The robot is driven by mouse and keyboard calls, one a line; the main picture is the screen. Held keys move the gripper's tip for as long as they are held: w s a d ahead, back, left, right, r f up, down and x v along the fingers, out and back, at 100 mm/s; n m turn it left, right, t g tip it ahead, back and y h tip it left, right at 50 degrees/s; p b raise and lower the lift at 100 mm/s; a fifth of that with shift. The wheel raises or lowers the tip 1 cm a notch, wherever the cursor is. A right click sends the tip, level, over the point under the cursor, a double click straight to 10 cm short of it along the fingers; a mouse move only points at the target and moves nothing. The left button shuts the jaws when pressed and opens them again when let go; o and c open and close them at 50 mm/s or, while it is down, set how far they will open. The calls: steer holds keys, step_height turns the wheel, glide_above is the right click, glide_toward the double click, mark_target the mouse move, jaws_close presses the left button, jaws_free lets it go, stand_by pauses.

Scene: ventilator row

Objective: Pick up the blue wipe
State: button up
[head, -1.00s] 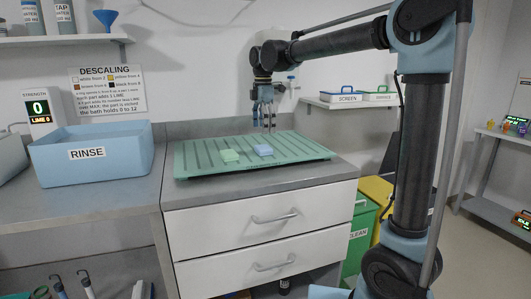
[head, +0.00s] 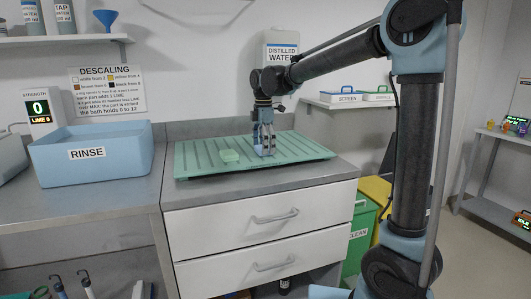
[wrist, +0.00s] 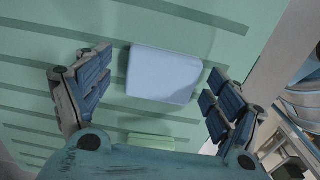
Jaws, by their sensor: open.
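The blue wipe (wrist: 163,74) is a small pale blue block lying flat on the green ribbed tray (head: 194,168). In the wrist view it sits between the two fingers of my gripper (wrist: 155,93), with a gap on each side. My gripper is open and empty. In the head view my gripper (head: 265,152) is down at the tray and hides most of the wipe.
A blue RINSE basin (head: 92,154) stands on the counter left of the tray. A DISTILLED WATER container (head: 281,50) is against the wall behind my arm. A shelf with SCREEN and another tray (head: 345,97) is at right. The rest of the tray is clear.

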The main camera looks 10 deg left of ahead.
steer(key=c, duration=1)
steer(key=shift+c, duration=0.2)
steer(key=shift+r, duration=0.1)
step_height(320, 180, up, 10)
